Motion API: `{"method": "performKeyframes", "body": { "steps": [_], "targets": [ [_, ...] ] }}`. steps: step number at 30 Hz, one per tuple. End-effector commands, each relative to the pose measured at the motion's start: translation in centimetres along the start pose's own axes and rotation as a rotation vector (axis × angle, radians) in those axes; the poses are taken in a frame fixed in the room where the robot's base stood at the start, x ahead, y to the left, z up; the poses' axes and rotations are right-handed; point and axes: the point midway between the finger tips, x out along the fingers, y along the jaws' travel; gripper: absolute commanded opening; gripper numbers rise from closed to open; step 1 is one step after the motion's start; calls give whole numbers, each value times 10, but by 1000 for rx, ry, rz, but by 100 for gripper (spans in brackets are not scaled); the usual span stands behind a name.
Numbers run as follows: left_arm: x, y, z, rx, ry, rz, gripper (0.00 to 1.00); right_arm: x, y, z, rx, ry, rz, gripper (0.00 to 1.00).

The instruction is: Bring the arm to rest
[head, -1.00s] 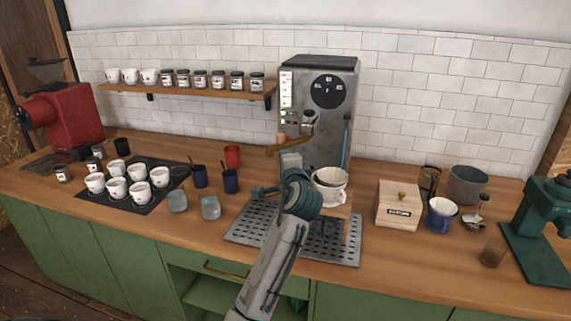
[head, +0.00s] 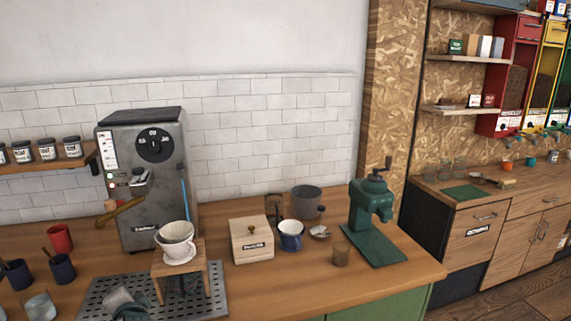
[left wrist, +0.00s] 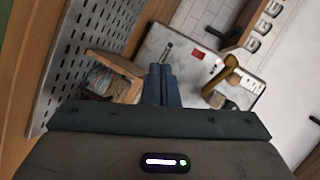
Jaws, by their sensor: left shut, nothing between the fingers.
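My left gripper (left wrist: 162,70) shows in the left wrist view with its two dark fingers together and nothing between them. It points towards the coffee machine (left wrist: 190,45), with the wooden dripper stand (left wrist: 128,66) beside the fingers on the left. In the head view only a small part of my left arm shows at the bottom left, low over the perforated metal tray (head: 208,302). The coffee machine (head: 150,190) stands behind that tray. My right gripper is in neither view.
A white dripper (head: 178,240) sits on the wooden stand (head: 160,285). A wooden box (head: 250,248), blue cup (head: 291,237), grey pot (head: 306,202) and green grinder (head: 372,215) stand to the right. Blue cups and a red cup (head: 59,238) stand at the left.

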Motion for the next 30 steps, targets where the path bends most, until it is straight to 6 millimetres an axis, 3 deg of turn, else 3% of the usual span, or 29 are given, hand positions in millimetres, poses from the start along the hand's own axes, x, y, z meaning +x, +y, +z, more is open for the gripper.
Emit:
{"method": "performKeyframes", "body": {
  "steps": [1,6,12,18,27,30],
  "targets": [
    [-12,29,19,-42,-9,74,0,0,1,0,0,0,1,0],
    [-60,108,73,-207,-65,314,0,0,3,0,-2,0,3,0],
    [-129,174,128,-369,-177,560,0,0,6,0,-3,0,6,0],
    [-181,205,161,-463,-277,707,0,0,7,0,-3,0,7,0],
    [-246,229,195,-555,-414,864,0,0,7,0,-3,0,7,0],
    [-228,250,198,-554,-423,864,0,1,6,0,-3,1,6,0]
  ]
}}
